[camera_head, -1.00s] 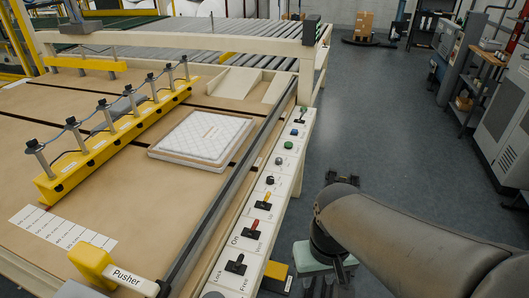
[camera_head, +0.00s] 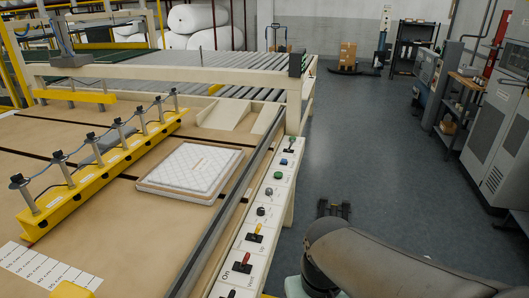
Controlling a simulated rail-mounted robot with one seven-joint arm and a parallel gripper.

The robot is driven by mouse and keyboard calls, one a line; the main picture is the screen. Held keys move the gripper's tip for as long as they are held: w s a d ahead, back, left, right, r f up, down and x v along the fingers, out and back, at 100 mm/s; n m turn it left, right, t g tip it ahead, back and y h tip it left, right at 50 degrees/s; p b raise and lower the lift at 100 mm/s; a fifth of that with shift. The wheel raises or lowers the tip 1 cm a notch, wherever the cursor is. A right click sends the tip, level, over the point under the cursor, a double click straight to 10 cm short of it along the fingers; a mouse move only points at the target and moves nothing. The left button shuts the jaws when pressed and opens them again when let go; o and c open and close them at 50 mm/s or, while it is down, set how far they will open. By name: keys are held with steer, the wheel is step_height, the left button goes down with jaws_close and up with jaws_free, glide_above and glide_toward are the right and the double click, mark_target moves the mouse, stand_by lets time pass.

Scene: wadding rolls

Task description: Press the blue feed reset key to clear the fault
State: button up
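The blue key (camera_head: 284,162) is a small round button on the white control strip (camera_head: 251,217) along the right edge of the machine table. It lies between a green button (camera_head: 278,175) on the near side and a dark lever (camera_head: 291,143) on the far side. A thick grey-brown link of my arm fills the lower right, with a dark joint at its left end. My gripper is not in view, so its distance from the key does not show.
Nearer on the strip are a grey button (camera_head: 269,191), a black knob (camera_head: 262,211), a yellow lever (camera_head: 257,232) and a red lever (camera_head: 243,263). A quilted white pad (camera_head: 190,172) lies on the table. A cream crossbeam (camera_head: 200,73) spans beyond. The floor right of the strip is mostly open.

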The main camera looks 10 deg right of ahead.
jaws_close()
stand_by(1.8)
